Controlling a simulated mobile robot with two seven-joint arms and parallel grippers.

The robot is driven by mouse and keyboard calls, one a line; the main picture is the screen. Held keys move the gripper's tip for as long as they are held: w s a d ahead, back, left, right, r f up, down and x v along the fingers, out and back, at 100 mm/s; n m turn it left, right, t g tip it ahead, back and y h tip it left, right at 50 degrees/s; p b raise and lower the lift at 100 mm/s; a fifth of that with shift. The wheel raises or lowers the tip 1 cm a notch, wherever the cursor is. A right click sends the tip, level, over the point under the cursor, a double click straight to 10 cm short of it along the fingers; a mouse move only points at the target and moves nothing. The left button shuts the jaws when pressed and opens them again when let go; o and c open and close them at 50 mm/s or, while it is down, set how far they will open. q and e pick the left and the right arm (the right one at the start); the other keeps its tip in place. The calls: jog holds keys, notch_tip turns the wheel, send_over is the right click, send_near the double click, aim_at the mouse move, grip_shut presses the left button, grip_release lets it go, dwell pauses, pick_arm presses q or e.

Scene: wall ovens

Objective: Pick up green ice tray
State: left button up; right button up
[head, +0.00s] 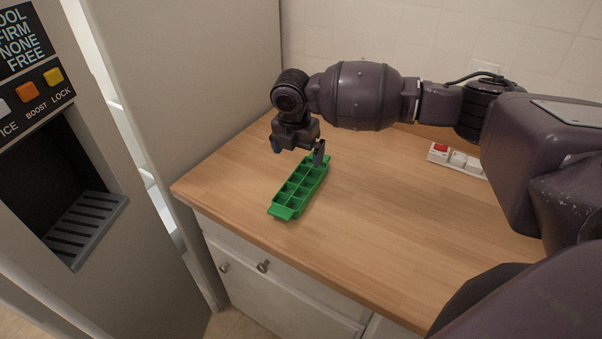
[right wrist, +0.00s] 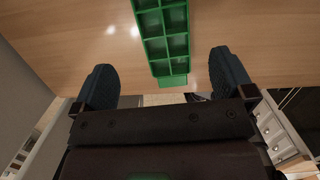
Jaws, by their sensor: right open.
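The green ice tray (head: 299,191) lies flat on the wooden counter, near its left front edge. My right gripper (head: 297,156) is above the tray's far end, with its fingers pointing down. In the right wrist view the tray (right wrist: 167,37) runs from the top edge down to between the two open fingers (right wrist: 162,82). The fingers are apart, one to each side of the tray, and nothing is held. I cannot tell the exact height of the fingertips above the counter. My left gripper is not in view.
The wooden counter (head: 385,215) is clear around the tray. A white strip with a red item (head: 440,149) lies at the back right. A fridge with an ice dispenser (head: 95,215) stands at the left. White cabinets (head: 290,290) are below the counter.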

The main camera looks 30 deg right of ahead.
send_over(302, 180)
jog(key=f, duration=0.3)
jog(key=a+f, duration=0.1)
jog(key=f, duration=0.1)
jog(key=shift+s, duration=0.15)
jog(key=shift+d+f, duration=0.15)
jog(key=shift+f, duration=0.4)
jog(key=shift+d+f, duration=0.15)
jog(key=shift+f, duration=0.95)
jog(key=shift+d+f, duration=0.1)
jog(key=shift+f, duration=0.95)
jog(key=c, duration=0.8)
jog(key=shift+c, duration=1)
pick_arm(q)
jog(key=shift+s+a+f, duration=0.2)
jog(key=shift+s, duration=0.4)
pick_arm(e)
jog(key=shift+r, duration=0.15)
